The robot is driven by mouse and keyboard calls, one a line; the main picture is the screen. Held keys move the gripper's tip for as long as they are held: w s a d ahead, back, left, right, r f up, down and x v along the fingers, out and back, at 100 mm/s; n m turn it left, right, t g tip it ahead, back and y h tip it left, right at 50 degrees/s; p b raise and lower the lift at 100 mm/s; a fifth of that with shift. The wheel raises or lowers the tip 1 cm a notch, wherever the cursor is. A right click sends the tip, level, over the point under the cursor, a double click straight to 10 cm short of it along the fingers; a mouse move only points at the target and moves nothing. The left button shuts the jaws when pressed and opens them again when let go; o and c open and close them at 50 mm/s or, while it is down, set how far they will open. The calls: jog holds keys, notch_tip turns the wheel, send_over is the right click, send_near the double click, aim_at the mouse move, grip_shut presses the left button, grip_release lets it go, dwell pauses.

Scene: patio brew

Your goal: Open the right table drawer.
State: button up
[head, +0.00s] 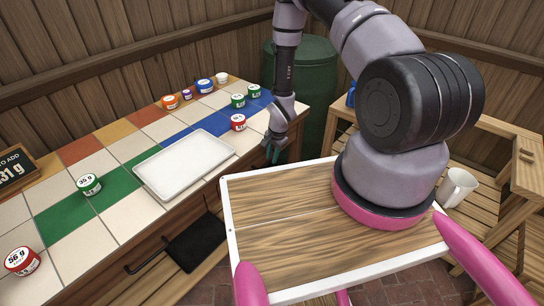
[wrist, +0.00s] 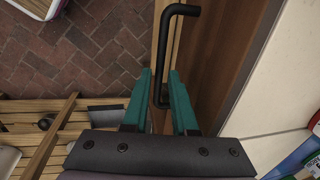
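In the wrist view, a black bar handle (wrist: 168,50) stands out from the brown wooden front (wrist: 215,60) of the tiled table. My gripper (wrist: 160,75) has its two teal fingers apart, one on each side of the handle's long bar. I see gaps beside the bar and no clear contact. In the head view, my gripper (head: 273,150) is low at the right end of the tiled table (head: 130,215), beside its front edge. The handle there is hidden from the head camera. How far the right drawer is out cannot be told.
A white tray (head: 185,163) and several labelled jars stand on the tabletop. A white mug (head: 457,187) stands on a slatted wooden surface at right. A green barrel (head: 305,75) stands behind.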

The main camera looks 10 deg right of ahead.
grip_shut()
dwell(1.4)
